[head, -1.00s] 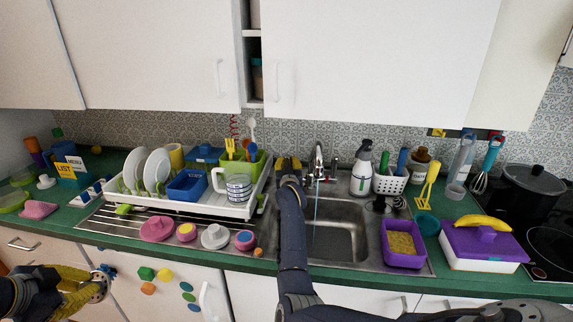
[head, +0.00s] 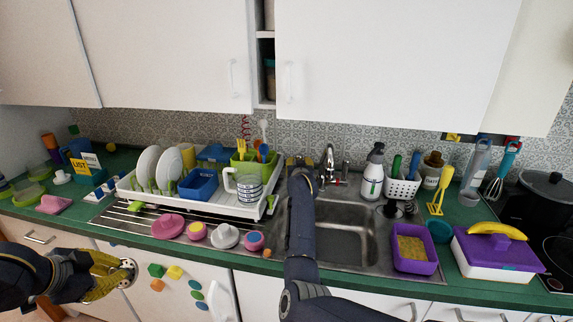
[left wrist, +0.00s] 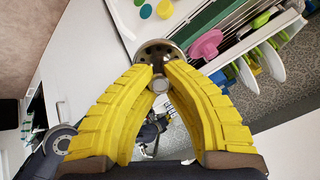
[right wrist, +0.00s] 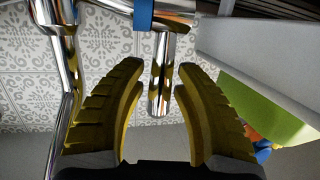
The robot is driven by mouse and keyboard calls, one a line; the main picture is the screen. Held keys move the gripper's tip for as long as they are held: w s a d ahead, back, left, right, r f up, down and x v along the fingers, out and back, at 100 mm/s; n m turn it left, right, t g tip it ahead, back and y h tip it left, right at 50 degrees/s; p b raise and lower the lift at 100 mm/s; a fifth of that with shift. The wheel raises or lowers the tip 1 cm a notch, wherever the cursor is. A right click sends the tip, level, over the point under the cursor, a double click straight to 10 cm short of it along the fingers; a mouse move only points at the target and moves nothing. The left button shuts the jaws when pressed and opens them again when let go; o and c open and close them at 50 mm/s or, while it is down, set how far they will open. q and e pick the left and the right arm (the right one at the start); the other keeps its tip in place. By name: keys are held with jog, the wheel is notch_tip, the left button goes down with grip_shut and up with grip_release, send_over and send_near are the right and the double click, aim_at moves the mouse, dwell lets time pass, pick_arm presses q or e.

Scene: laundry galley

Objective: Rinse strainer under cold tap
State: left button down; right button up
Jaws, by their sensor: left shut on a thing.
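The strainer (left wrist: 158,50) is a small round metal disc with a short knob. My left gripper (left wrist: 160,80) is shut on the knob. In the head view the strainer (head: 127,272) is at the lower left, in front of the cabinets and well away from the sink (head: 345,243). The chrome tap (head: 329,163) stands behind the sink. My right gripper (head: 299,163) is beside it on the left. In the right wrist view its fingers are open, with the blue-banded tap handle (right wrist: 160,80) between them and gaps showing. I see no water stream now.
A white dish rack (head: 160,201) with plates and a mug stands left of the sink. Pink and white pieces, including a pink dish (head: 168,226), lie along the counter front. A purple tub (head: 414,265) sits at the sink's right edge. The basin looks clear.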

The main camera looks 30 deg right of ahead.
jog(key=o, duration=0.3)
jog(key=v, duration=1.2)
dwell(0.6)
